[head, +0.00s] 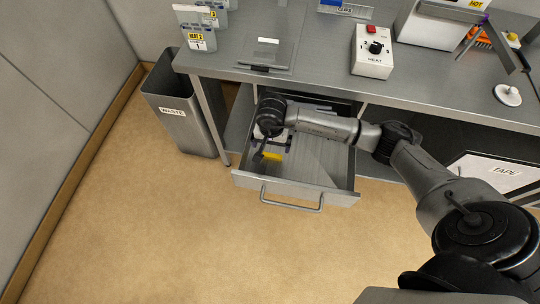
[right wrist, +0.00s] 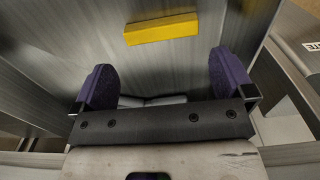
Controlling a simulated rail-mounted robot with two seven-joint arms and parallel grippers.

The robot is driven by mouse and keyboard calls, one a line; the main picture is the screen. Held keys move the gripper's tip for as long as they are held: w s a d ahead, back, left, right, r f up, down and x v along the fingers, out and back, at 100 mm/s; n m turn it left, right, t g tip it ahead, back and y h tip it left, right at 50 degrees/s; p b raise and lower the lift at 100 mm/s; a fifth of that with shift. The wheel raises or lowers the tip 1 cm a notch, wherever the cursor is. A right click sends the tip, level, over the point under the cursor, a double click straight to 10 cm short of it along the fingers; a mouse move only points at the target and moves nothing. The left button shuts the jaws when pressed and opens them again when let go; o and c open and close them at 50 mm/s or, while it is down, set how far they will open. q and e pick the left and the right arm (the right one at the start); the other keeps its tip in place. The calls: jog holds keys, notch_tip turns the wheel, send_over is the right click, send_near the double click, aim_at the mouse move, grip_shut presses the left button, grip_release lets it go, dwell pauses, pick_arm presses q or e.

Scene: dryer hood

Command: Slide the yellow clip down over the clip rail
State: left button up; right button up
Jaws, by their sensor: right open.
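The yellow clip (head: 273,156) lies on the floor of the open metal drawer (head: 345,198). In the right wrist view it is a yellow bar (right wrist: 161,28), lying beyond my fingertips and roughly between them. My right gripper (head: 262,150) reaches down into the drawer next to the clip. Its two purple-padded fingers (right wrist: 165,80) are wide apart with nothing between them. I cannot make out with certainty which part is the clip rail. A flat plate with a dark bar (head: 260,68) at its front end lies on the bench. My left gripper is not in view.
The drawer sticks out below the bench (head: 310,75), its walls close around my gripper. A waste bin (head: 176,112) stands left. A heat control box (head: 373,50), a blue clips bin (head: 345,9) and a white disc (head: 508,94) are on the bench. The floor in front is clear.

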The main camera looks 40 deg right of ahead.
aim_at(270, 153)
jog(key=shift+a+f+b, duration=0.15)
jog(key=shift+f+b, duration=0.55)
jog(key=shift+f, duration=2)
jog(key=c, duration=0.6)
